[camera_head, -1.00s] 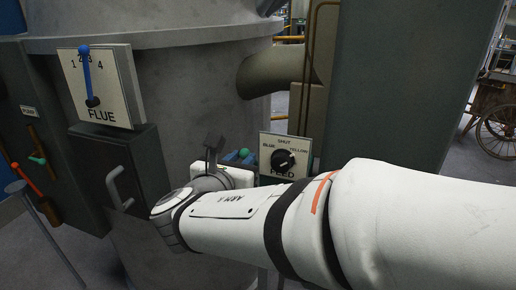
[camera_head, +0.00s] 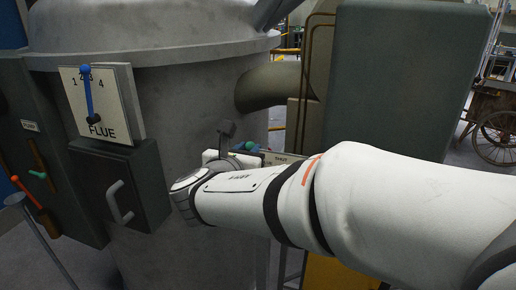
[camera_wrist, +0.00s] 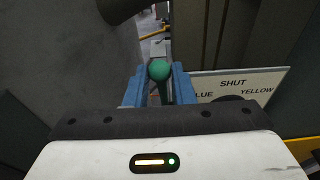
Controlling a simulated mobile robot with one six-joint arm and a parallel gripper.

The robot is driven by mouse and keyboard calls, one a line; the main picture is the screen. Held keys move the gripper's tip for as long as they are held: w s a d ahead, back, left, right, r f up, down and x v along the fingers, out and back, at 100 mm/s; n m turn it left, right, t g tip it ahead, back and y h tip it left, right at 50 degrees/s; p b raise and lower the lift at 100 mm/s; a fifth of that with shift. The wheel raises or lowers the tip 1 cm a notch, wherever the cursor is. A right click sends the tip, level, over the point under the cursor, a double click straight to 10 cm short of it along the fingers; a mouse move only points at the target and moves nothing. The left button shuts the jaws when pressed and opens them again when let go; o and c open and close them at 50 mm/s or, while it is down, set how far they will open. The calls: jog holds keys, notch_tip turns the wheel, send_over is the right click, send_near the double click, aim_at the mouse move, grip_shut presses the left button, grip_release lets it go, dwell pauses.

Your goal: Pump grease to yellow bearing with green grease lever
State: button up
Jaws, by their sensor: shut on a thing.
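A lever with a green ball knob (camera_wrist: 159,70) stands between the blue fingers of my gripper (camera_wrist: 159,88) in the wrist view. The gripper is shut on it just below the ball. In the head view the green knob (camera_head: 250,146) shows small above my white arm, which hides most of the gripper. A white selector plate (camera_wrist: 240,84) lettered SHUT, BLUE and YELLOW is just right of the fingers. Its dark dial knob (camera_wrist: 228,99) is mostly hidden by the gripper, so its setting cannot be read. I cannot make out the yellow bearing.
A large grey tank (camera_head: 180,90) stands close behind the gripper. A FLUE plate (camera_head: 119,96) with a blue pointer and a dark handled box (camera_head: 148,185) are at left. Red (camera_head: 27,190) and green (camera_head: 39,175) handles sit further left. A tall dark cabinet (camera_head: 400,85) stands behind my arm.

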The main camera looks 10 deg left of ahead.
jog(key=shift+r, duration=0.15)
jog(key=shift+w+d+r+p, duration=0.1)
jog(key=shift+w+r+p, duration=0.15)
jog(key=shift+w, duration=0.8)
jog(key=shift+w+d+r+p, duration=0.1)
jog(key=shift+w+r, duration=0.25)
jog(key=shift+w, duration=0.65)
jog(key=s+f+b, duration=0.2)
jog(key=s, duration=0.4)
jog(key=shift+a+f, duration=0.3)
